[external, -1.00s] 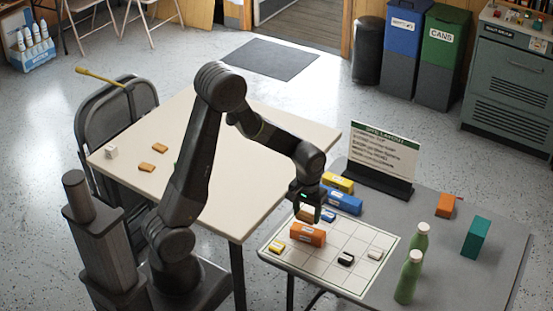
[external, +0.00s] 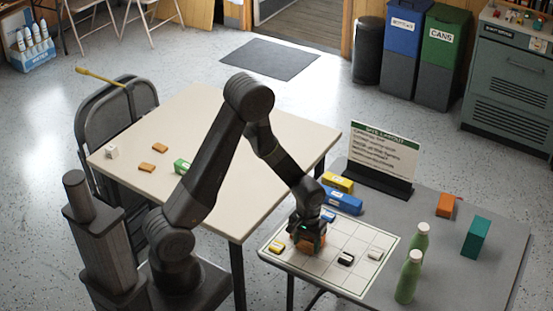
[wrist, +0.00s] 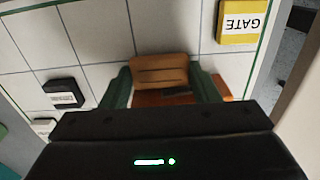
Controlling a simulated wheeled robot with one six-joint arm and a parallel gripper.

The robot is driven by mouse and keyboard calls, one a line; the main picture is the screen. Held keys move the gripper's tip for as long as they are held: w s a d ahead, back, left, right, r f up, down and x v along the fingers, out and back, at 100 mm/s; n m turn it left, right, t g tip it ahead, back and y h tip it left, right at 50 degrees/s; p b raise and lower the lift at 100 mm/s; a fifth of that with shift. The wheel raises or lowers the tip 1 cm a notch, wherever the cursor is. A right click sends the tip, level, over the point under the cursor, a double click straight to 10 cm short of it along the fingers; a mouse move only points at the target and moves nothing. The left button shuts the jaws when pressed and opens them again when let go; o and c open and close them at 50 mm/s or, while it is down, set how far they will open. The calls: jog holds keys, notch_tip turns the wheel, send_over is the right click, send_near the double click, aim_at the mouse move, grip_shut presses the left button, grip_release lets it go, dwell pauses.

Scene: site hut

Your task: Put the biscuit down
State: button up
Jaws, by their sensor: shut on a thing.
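My gripper (external: 308,238) is low over the near-left part of the white gridded board (external: 322,271). In the wrist view its two green fingers are shut on a brown biscuit (wrist: 160,70), one finger at each side. An orange block (external: 318,243) is right by the gripper, and part of it shows as an orange strip (wrist: 148,99) beside the biscuit in the wrist view. I cannot tell whether the biscuit touches the block or the board. The gripper hides the biscuit in the external view.
The board carries a yellow GATE block (wrist: 240,20), a black block (external: 346,258), a white block (external: 376,255) and a small blue block (external: 328,215). Larger blue (external: 344,202) and yellow (external: 338,182) blocks, a sign (external: 384,155) and green bottles (external: 408,277) stand around it. Several cells are bare.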

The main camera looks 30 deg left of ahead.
aim_at(306, 246)
jog(key=shift+f, duration=0.2)
jog(key=shift+f, duration=0.2)
jog(key=o, duration=1)
jog(key=shift+r, duration=0.1)
jog(key=shift+c, duration=0.2)
notch_tip(306, 246, up, 12)
jog(key=shift+r, duration=0.2)
jog(key=shift+c, duration=1.1)
